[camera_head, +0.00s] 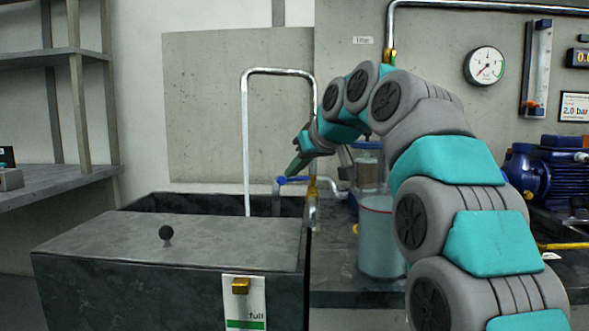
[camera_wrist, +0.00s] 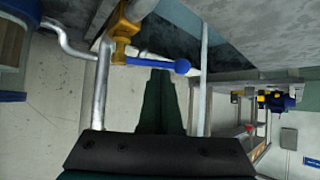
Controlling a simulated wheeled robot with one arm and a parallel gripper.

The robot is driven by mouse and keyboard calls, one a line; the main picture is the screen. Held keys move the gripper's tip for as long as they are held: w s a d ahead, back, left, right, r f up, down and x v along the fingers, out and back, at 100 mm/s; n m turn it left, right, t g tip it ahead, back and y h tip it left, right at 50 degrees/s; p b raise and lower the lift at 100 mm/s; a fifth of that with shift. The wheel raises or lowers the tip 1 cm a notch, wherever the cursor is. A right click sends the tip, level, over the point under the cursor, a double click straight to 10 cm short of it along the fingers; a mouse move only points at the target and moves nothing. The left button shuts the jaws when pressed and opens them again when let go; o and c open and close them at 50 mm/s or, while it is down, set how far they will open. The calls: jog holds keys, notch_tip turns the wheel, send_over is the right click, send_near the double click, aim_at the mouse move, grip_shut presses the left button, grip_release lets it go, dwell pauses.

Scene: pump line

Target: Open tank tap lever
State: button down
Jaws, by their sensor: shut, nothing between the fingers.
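The tank tap is a brass valve (camera_wrist: 122,32) on a chrome pipe, with a blue lever (camera_wrist: 152,63) ending in a round knob. In the wrist view the lever sticks out to the right, crosswise to the pipe. In the head view the blue knob (camera_head: 281,180) shows beside the tank's right rear. My gripper (camera_wrist: 160,74) is shut and empty. Its dark green fingertips end right at the lever, close to the knob; I cannot tell whether they touch. In the head view my gripper (camera_head: 291,173) points down and left, just above the knob.
The dark stone tank (camera_head: 150,290) has a grey lid (camera_head: 190,240) with a black knob, and a label (camera_head: 244,300) reading "full". A clear filter vessel (camera_head: 378,240) stands behind my arm. A blue pump (camera_head: 555,170) is at the right.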

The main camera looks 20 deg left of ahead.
jog(key=shift+s+d+n+g+y, duration=0.25)
jog(key=shift+d+n+g+y, duration=0.15)
jog(key=shift+n+g, duration=0.4)
jog(key=shift+s+d, duration=0.25)
jog(key=shift+d, duration=0.95)
dwell(0.9)
jog(key=shift+d, duration=0.35)
jog(key=shift+w+d, duration=0.15)
jog(key=shift+d, duration=0.25)
dwell(0.4)
jog(key=shift+w, duration=0.1)
notch_tip(320, 180, up, 2)
jog(key=p, duration=0.3)
send_over(299, 180)
jog(key=s, duration=0.1)
jog(key=w+d+r+p, duration=0.1)
jog(key=d+r+p, duration=0.2)
jog(key=d+r, duration=0.3)
jog(key=shift+w+d, duration=0.25)
jog(key=shift+d, duration=0.5)
